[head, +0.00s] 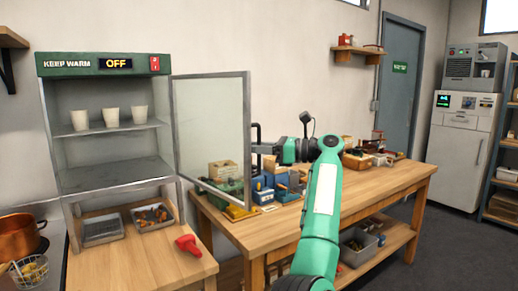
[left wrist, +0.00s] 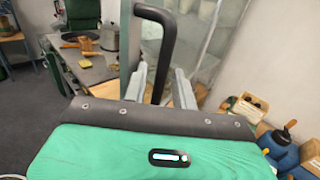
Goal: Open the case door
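The keep-warm case (head: 108,174) stands at the left in the head view, with a green top panel reading OFF. Its glass door (head: 212,128) is swung open to the right, and the front of the case is uncovered. The black door handle (head: 257,133) is on the door's free edge; in the left wrist view the handle (left wrist: 157,60) runs between the two fingers. My right gripper is not in view.
White cups (head: 111,115) stand on the case's upper shelf. A wooden table (head: 270,229) with boxes and tools is behind the door. A copper pot (head: 20,236) is at far left.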

